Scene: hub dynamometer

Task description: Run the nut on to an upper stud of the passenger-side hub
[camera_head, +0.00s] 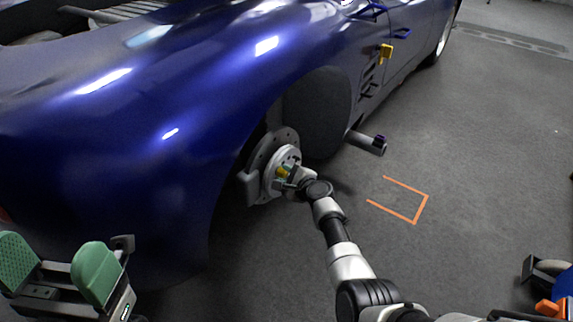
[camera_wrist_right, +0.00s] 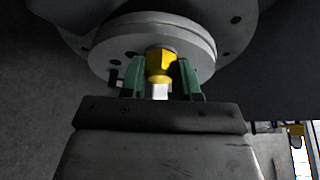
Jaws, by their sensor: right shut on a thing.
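The hub (camera_head: 291,156) with its brake disc (camera_head: 262,150) sits in the open wheel arch of the blue car. My right gripper (camera_head: 284,178) is at the lower part of the hub face. In the right wrist view its green fingers (camera_wrist_right: 160,72) are shut on the yellow nut (camera_wrist_right: 160,64), with a pale silver piece below it. The nut is up close against the hub's round face (camera_wrist_right: 118,42); I cannot tell whether it is on a stud. The studs are not clear. My left gripper (camera_head: 57,268) is open and empty at the lower left.
The blue car body (camera_head: 130,130) overhangs the hub. A dark cylinder (camera_head: 367,141) sticks out beside the wheel arch. An orange marking (camera_head: 422,208) lies on the clear grey floor to the right. A blue and orange object (camera_head: 552,300) is at the lower right edge.

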